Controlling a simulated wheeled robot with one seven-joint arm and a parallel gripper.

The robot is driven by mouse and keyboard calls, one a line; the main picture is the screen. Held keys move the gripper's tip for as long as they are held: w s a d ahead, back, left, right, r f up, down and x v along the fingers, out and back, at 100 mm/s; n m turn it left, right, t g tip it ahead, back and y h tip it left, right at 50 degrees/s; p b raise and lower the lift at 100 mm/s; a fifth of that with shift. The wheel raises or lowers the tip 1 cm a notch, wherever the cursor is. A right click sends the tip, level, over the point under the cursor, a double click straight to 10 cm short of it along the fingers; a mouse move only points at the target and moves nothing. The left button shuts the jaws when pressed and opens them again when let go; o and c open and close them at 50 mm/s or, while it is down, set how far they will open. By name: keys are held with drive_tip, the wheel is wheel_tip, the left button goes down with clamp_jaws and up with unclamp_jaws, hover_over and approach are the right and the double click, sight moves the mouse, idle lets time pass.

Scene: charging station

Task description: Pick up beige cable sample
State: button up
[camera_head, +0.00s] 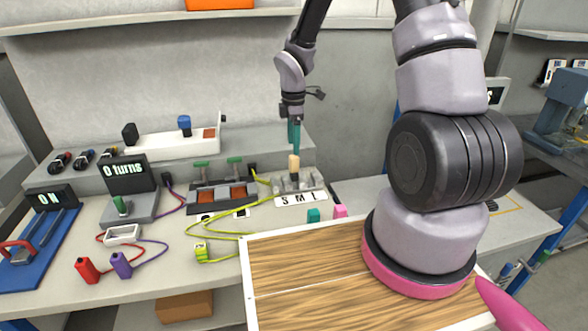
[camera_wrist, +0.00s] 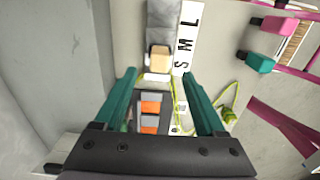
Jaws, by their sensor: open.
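The beige cable sample (camera_head: 294,166) stands upright at the grey holder with the S, M, L label (camera_head: 297,198), on the workbench. In the wrist view the beige sample (camera_wrist: 158,59) shows near the S end of the label, just beyond the fingertips and between their lines. My gripper (camera_head: 294,146) has teal fingers and points down right above the sample. In the wrist view my gripper (camera_wrist: 159,75) is open with nothing between its fingers. Whether the fingertips overlap the sample's top is hard to tell.
A block with orange and grey parts (camera_head: 222,195) stands left of the holder, with a yellow-green cable (camera_head: 225,235) beside it. Teal (camera_head: 313,215) and pink (camera_head: 340,211) connectors lie to the right. A wooden-topped tray (camera_head: 300,270) is in front. A wall stands behind.

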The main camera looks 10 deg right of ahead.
sight(294, 156)
wheel_tip(294, 156, down, 8)
idle(0.5)
clamp_jaws()
